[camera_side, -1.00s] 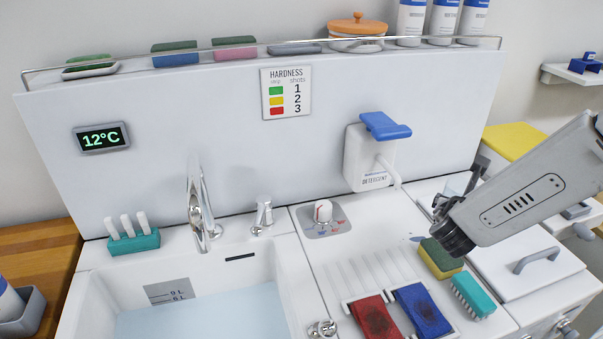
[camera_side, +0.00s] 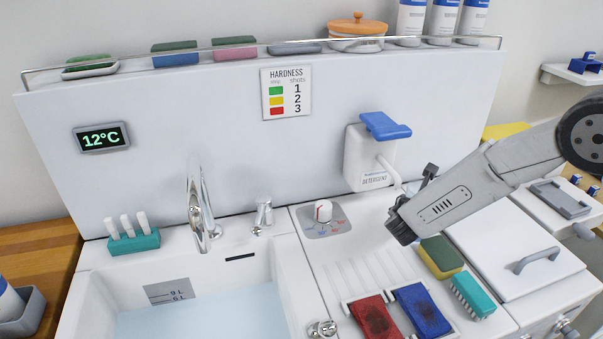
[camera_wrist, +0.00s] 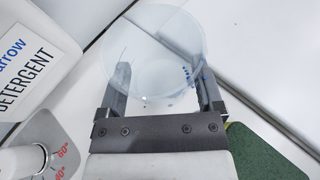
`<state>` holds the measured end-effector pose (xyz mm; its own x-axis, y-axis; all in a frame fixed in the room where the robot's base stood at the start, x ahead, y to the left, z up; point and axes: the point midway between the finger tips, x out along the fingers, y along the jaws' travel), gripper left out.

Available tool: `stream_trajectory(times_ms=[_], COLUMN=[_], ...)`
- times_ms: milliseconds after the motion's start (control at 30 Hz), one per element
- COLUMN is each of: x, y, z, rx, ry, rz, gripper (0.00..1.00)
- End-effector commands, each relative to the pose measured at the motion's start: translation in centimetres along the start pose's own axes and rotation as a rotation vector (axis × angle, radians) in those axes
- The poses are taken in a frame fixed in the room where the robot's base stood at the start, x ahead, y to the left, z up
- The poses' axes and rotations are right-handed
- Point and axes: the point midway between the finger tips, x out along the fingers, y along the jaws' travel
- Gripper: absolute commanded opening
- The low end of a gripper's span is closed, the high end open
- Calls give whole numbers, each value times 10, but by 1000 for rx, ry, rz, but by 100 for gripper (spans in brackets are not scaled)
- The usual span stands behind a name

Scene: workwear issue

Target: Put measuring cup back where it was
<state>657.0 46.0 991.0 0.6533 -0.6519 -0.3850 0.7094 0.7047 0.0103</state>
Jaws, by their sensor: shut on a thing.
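The clear measuring cup (camera_wrist: 153,45) with blue marks on its side is between the two fingers of my gripper (camera_wrist: 165,80) in the wrist view. My gripper is shut on it. In the side view my gripper (camera_side: 400,226) is over the white counter, right of the dial and in front of the detergent dispenser (camera_side: 368,158). I cannot make out the cup there. The dispenser, with a blue lever on top, also shows at the left of the wrist view (camera_wrist: 35,65).
A yellow-green sponge (camera_side: 441,257) and a teal brush (camera_side: 473,296) lie just below my gripper. Red (camera_side: 375,318) and blue (camera_side: 422,309) pads sit in front of a ribbed drainer.

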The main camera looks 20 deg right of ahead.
Motion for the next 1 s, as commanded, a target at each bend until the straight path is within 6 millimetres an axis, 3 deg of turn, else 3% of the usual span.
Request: stream_trajectory(times_ms=[367, 700, 1000], x=[6, 18, 19], y=[4, 4, 4], z=[-5, -33, -34], rx=[0, -1, 0], ry=[0, 1, 1], rz=[-1, 0, 0], gripper=[15, 15, 15])
